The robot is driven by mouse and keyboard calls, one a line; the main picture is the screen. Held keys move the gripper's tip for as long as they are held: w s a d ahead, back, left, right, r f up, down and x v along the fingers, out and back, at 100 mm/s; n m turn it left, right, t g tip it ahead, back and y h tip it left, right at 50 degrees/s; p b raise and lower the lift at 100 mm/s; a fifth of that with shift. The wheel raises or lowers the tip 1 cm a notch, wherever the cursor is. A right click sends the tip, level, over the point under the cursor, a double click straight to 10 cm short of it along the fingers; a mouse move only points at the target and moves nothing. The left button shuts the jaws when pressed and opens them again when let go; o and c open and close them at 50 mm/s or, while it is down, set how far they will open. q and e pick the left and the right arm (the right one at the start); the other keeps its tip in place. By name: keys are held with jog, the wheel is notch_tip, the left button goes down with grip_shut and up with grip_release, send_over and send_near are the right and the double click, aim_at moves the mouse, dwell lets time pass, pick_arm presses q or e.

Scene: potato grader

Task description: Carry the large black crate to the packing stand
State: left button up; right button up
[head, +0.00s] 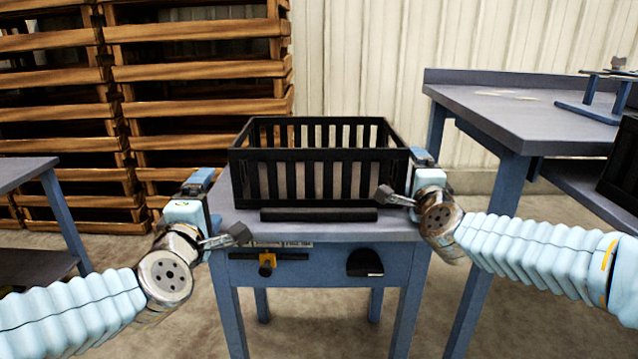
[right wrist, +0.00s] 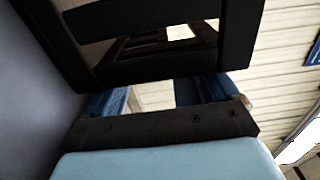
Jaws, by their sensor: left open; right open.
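The large black crate (head: 320,180), with slatted walls, sits upright on a blue stand with a grey top (head: 395,228). It looks empty through the slats. My left gripper (head: 219,208) is open beside the crate's left end, near its front corner. My right gripper (head: 406,177) is open beside the crate's right end. In the right wrist view the crate's dark wall (right wrist: 150,65) is close in front of the right gripper (right wrist: 165,125). I cannot tell whether either gripper touches the crate. No label shows which table is the packing stand.
A blue-grey workbench (head: 500,105) stands at the right, with a blue fixture on top (head: 590,105) and another black container (head: 625,165) at the edge. Part of a table (head: 25,170) shows at left. Wooden pallets (head: 195,75) are stacked behind.

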jog(key=s, duration=1.1)
jog(key=shift+s, duration=0.1)
